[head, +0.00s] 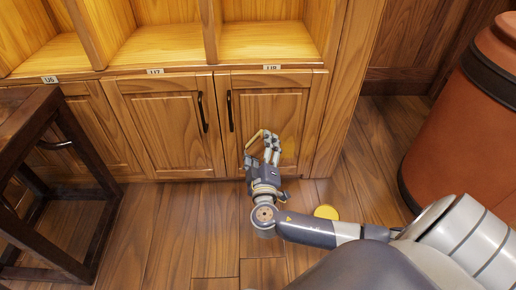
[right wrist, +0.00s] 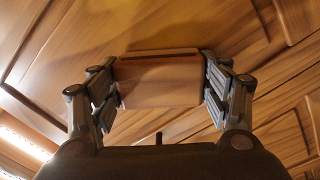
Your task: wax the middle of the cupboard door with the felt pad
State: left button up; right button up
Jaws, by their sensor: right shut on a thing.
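The cupboard door (head: 243,88) under the label U8 is shut, with a dark vertical handle on its left side. My right gripper (head: 265,138) is in front of the middle of this door, fingers toward the panel. In the right wrist view its fingers are shut on a brown block-like pad (right wrist: 158,85), which I take for the felt pad. The pad's far side faces the wood; I cannot tell whether it touches. A yellower area (head: 291,132) shows on the panel just right of the gripper. My left gripper is not in view.
A round yellow tin or disc (head: 326,212) lies on the floor beside my right arm. A dark wooden table (head: 30,108) stands at the left. A large terracotta-coloured barrel (head: 455,125) stands at the right. Lit open shelves (head: 160,45) are above the doors. Floor left of my arm is clear.

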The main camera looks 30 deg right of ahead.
aim_at(258, 143)
jog(key=shift+s+d, duration=0.6)
jog(key=shift+d, duration=0.45)
jog(key=shift+s+d, duration=0.6)
jog(key=shift+d, duration=0.45)
jog(key=shift+s+d, duration=0.6)
jog(key=shift+d, duration=0.45)
jog(key=shift+s+d+p, duration=0.2)
jog(key=shift+s+d, duration=0.35)
jog(key=shift+d, duration=0.3)
jog(key=shift+s+d+p, duration=0.15)
jog(key=shift+s+d, duration=0.4)
jog(key=shift+d, duration=0.25)
jog(key=shift+s+a+r+p, duration=0.1)
jog(key=shift+r+p, duration=1.15)
jog(key=shift+r, duration=0.2)
jog(key=shift+w+a+f, duration=0.15)
jog(key=shift+w+a, duration=0.1)
jog(key=shift+a, duration=0.05)
jog(key=shift+w+a+b, duration=0.2)
jog(key=shift+w+a, duration=0.45)
jog(key=shift+a, duration=0.4)
jog(key=shift+w+a+b, duration=0.15)
jog(key=shift+w+a, duration=0.55)
jog(key=shift+a, duration=0.4)
jog(key=shift+w+a+b, duration=0.2)
jog(key=shift+w+a, duration=0.45)
jog(key=shift+a, duration=0.4)
